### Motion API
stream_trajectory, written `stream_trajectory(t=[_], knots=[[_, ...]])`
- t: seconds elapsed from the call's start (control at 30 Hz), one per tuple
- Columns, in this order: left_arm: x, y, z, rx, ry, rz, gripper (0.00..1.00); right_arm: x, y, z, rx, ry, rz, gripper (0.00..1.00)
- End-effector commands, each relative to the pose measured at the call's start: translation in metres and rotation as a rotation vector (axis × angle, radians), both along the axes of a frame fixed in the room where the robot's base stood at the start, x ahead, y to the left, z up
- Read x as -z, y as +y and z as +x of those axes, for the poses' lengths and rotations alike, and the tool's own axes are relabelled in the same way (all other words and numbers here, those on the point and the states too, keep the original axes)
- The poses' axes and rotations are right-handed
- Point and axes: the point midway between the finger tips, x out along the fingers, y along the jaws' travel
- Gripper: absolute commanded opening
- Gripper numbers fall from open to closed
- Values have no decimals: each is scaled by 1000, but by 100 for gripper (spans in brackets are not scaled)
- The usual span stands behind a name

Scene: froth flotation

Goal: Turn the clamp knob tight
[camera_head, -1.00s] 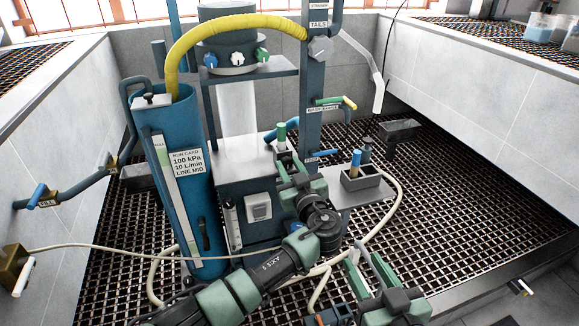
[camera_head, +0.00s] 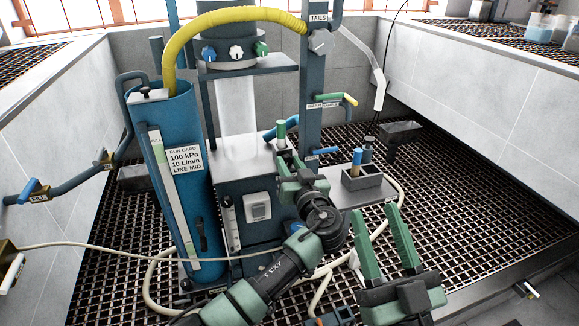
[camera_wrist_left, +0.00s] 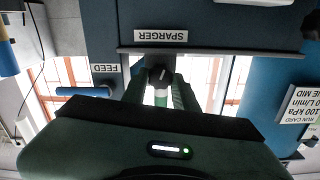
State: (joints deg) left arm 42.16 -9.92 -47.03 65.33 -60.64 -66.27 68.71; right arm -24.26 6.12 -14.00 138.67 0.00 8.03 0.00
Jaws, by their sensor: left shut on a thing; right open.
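The clamp knob (camera_wrist_left: 160,74), dark with a pale mark, shows between my left fingers in the left wrist view, below the SPARGER label. A white and green cylinder (camera_wrist_left: 161,97) is close to it; its green top (camera_head: 281,129) also shows in the head view. My left gripper (camera_head: 285,155) is shut on the knob at the front of the blue-grey machine, hiding the knob in the head view. Its fingers also show in the left wrist view (camera_wrist_left: 160,90). My right gripper (camera_head: 390,237) is open and empty, fingers pointing up, apart from the machine at lower right.
A blue column (camera_head: 186,220) with a run card stands left. A pale hose (camera_head: 393,205) loops over the grating.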

Motion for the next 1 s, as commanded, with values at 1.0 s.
stream_trajectory(t=[1.0], knots=[[0,4,1,-9,100,306,0,3,0,3,1,28,-8,42]])
